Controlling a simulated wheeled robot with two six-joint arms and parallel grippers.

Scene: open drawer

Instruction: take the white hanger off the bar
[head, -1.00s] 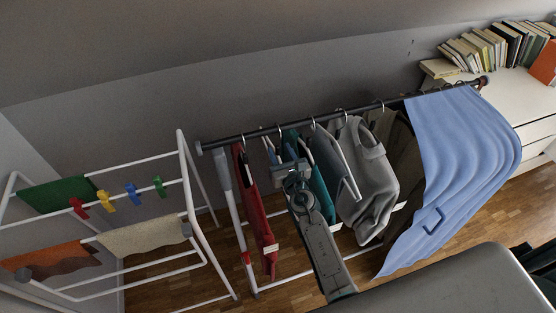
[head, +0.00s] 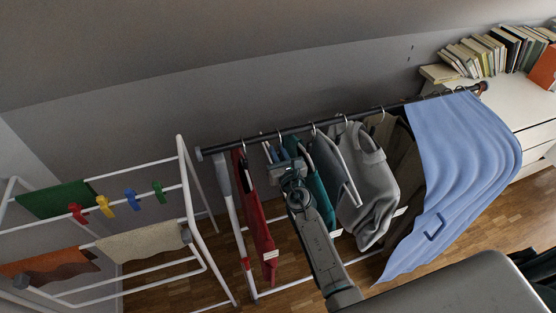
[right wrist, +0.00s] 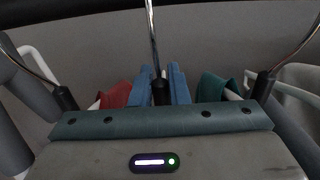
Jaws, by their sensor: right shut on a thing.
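A dark bar (head: 250,138) runs across the head view with several hangers on it. My right gripper (head: 281,152) is just under the bar, between a red garment (head: 256,215) and a teal one (head: 316,180). In the right wrist view its blue fingers (right wrist: 165,86) are closed on the dark neck of a hanger (right wrist: 161,92), taken as the white hanger. Its metal hook (right wrist: 152,40) rises straight up to the bar. The hanger's body is mostly hidden behind my gripper. My left gripper is not in view.
A grey garment (head: 366,190) and a blue cloth (head: 460,160) hang to the right. A white drying rack (head: 190,185) with cloths and pegs stands at left. A white dresser (head: 520,100) with books is at the back right. Neighbouring garments hang close to my right gripper.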

